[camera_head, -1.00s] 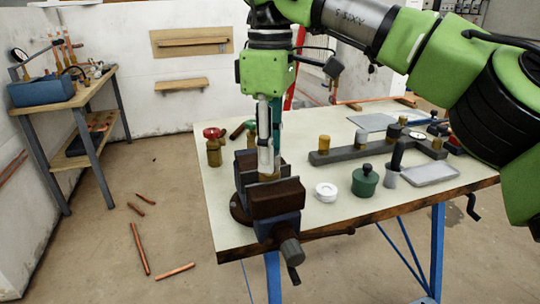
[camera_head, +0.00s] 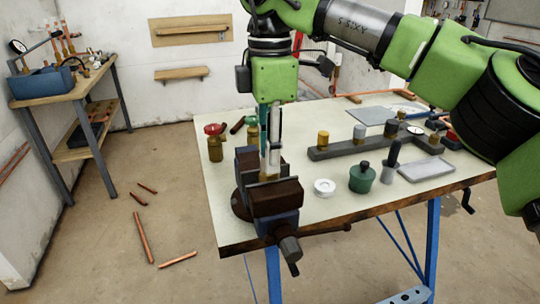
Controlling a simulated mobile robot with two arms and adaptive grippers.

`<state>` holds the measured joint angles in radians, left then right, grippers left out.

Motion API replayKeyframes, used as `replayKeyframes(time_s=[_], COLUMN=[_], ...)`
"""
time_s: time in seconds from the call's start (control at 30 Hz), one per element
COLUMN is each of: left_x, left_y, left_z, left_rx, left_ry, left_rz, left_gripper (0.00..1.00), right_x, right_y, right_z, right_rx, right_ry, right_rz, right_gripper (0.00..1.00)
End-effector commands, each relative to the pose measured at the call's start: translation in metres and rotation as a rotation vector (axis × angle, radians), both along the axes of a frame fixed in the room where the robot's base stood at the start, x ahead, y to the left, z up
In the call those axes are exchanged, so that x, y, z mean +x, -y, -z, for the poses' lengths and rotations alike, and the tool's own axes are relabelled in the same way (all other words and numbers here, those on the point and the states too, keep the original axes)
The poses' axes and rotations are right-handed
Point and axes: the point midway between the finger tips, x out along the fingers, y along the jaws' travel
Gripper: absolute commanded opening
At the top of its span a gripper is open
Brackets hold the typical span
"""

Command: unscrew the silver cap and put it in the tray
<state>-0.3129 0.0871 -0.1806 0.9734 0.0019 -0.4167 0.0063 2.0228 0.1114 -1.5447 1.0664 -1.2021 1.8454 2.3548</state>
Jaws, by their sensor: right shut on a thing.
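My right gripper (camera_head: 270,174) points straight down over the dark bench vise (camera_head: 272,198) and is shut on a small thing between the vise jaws. The fingers and jaws hide most of that thing, so I cannot tell its colour or whether it is the silver cap. A silver-grey cylinder (camera_head: 359,132) stands on the dark bar on the bench, beside a brass one (camera_head: 323,138). The shallow grey tray (camera_head: 444,170) lies at the right front of the bench, and looks empty. My left gripper is not in view.
A white ring (camera_head: 324,187), a green lidded pot (camera_head: 362,178) and a dark-handled tool (camera_head: 392,163) stand between vise and tray. The dark bar (camera_head: 340,151) lies behind them. Copper pipes (camera_head: 141,237) lie on the floor.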

Motion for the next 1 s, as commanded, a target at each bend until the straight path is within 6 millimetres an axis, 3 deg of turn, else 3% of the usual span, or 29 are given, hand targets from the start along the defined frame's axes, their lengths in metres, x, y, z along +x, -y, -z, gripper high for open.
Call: replayKeyframes(time_s=[0.03,0.6,0.67,0.83,1.0], left_x=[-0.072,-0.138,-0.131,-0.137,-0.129], left_y=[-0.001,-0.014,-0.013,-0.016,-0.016], left_z=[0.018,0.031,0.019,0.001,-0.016], left_rx=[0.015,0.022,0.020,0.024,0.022], left_ry=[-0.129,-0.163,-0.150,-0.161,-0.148], left_rz=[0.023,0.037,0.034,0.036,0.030], left_gripper=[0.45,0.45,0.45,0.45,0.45], right_x=[0.000,0.000,0.000,0.000,-0.001], right_y=[0.001,0.002,0.002,0.003,0.002], right_z=[0.000,0.002,-0.002,-0.002,-0.002], right_rx=[-0.001,-0.002,-0.003,-0.003,-0.002], right_ry=[-0.001,-0.002,-0.003,-0.004,-0.006], right_rz=[-0.023,-0.320,-0.423,-0.689,-0.953], right_gripper=[0.00,0.00,0.00,0.00,0.00])
